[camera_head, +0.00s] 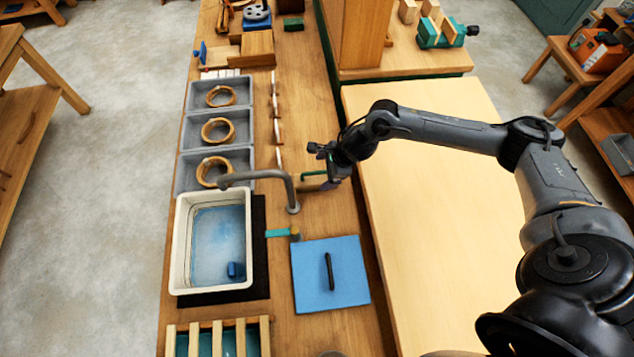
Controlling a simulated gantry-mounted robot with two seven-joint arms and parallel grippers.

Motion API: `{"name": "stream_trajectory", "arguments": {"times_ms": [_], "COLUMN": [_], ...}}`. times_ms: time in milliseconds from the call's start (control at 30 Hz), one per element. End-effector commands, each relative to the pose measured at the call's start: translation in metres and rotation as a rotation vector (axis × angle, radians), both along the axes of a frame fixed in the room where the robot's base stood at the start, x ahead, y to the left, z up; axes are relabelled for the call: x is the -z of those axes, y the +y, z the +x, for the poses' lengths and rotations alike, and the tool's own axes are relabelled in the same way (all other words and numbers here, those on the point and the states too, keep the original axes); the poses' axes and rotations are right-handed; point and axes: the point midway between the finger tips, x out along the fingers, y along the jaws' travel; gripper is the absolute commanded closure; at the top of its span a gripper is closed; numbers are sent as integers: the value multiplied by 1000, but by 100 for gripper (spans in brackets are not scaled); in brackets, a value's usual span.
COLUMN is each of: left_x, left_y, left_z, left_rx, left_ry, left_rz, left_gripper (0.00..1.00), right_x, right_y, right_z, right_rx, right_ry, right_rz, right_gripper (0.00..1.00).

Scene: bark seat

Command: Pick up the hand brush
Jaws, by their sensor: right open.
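My right gripper (322,166) is open over the wooden bench, just behind and right of the curved grey tap. A thin green bar-like thing (313,174) shows close beside and partly behind its fingers; it may be the hand brush, but it is too small to tell, as is whether the fingers touch it. A small blue thing (235,270) sits in the basin. I cannot tell for sure which is the hand brush. My left gripper is not in view.
The grey tap (291,192) arches over the white basin (180,245) of water. A blue square (345,285) with a black bar on it lies to the right. Grey trays (186,133) with wooden rings stand behind. The pale tabletop (430,240) at right is clear.

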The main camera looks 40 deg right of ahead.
Motion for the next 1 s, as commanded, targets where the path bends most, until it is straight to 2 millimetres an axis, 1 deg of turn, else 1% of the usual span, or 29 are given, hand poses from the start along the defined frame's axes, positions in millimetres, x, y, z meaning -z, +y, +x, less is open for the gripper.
{"name": "stream_trajectory", "arguments": {"times_ms": [33,100,200,467,733,833,1000], "left_x": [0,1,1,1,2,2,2], "left_y": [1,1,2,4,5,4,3], "left_z": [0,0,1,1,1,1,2], "left_rx": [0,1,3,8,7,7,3], "left_ry": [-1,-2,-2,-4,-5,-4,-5], "left_rz": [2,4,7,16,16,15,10], "left_gripper": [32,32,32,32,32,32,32], "right_x": [7,16,24,36,66,72,75], "right_y": [2,4,6,9,14,15,15], "right_z": [2,6,9,16,32,35,36], "right_rx": [0,0,0,1,1,0,0], "right_ry": [2,2,2,2,2,0,0], "right_rz": [1,3,1,2,2,2,0], "right_gripper": [12,12,12,12,12,12,12]}}
